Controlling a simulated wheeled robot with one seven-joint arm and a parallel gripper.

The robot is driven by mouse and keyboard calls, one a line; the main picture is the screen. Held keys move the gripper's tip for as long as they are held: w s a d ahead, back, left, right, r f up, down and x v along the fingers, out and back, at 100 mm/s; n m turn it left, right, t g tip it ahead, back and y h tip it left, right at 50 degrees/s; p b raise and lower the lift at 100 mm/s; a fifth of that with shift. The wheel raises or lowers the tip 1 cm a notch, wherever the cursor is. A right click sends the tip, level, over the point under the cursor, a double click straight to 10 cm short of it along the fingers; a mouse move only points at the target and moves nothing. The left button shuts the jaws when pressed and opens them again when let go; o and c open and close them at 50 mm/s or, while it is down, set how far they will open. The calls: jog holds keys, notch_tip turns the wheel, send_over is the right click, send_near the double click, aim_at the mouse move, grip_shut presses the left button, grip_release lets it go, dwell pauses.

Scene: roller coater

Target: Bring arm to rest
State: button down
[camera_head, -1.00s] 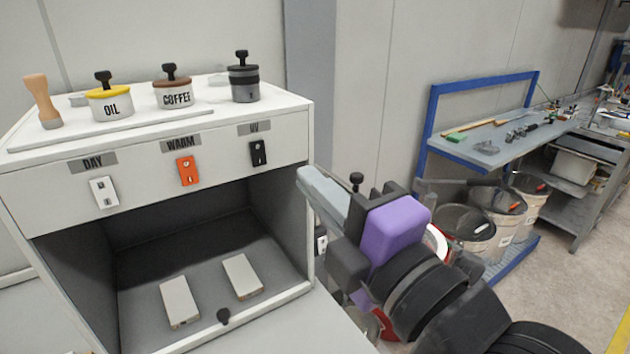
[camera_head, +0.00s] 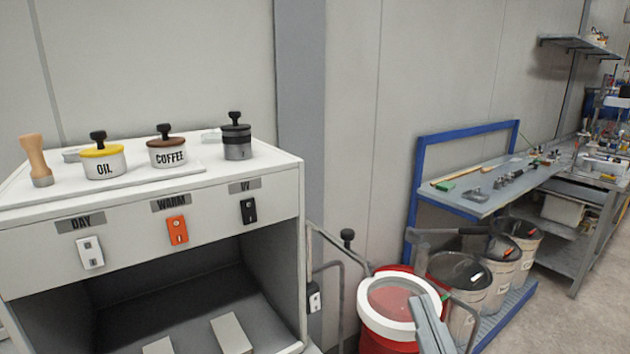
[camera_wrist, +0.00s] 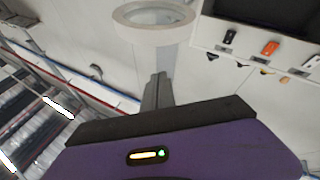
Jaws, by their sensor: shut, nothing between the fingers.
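My gripper (camera_head: 432,325) shows at the bottom of the head view, right of the light cabinet. Its grey fingers are together with nothing between them. The rest of my arm is below the picture there. In the wrist view my gripper (camera_wrist: 157,92) has its closed fingers pointing up the picture, toward the white ring-shaped rim of the red bucket. My purple wrist housing fills the bottom of that view. The fingers overlap the bucket in the head view; I cannot tell the gap between them.
The cabinet (camera_head: 130,245) carries OIL (camera_head: 103,163) and COFFEE (camera_head: 167,153) pots, a dark-lidded pot (camera_head: 236,142) and a wooden-handled tool (camera_head: 36,160). Two pale blocks lie inside. The red bucket (camera_head: 388,343) stands beside it. A blue-framed bench (camera_head: 480,200) and lidded bins (camera_head: 460,270) stand right.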

jog(key=s+d+f+m+g+h, duration=0.1)
jog(key=s+d+f+g, duration=0.3)
jog(key=s+f, duration=0.8)
jog(key=s+d+f+m+g+h, duration=0.2)
jog(key=s+d+f+m+g, duration=0.1)
jog(key=s+f, duration=1)
jog(key=s+d, duration=0.1)
jog(key=s, duration=0.2)
jog(key=shift+m+g+h, duration=0.3)
jog(key=shift+g, duration=0.1)
jog(key=shift+f, duration=0.1)
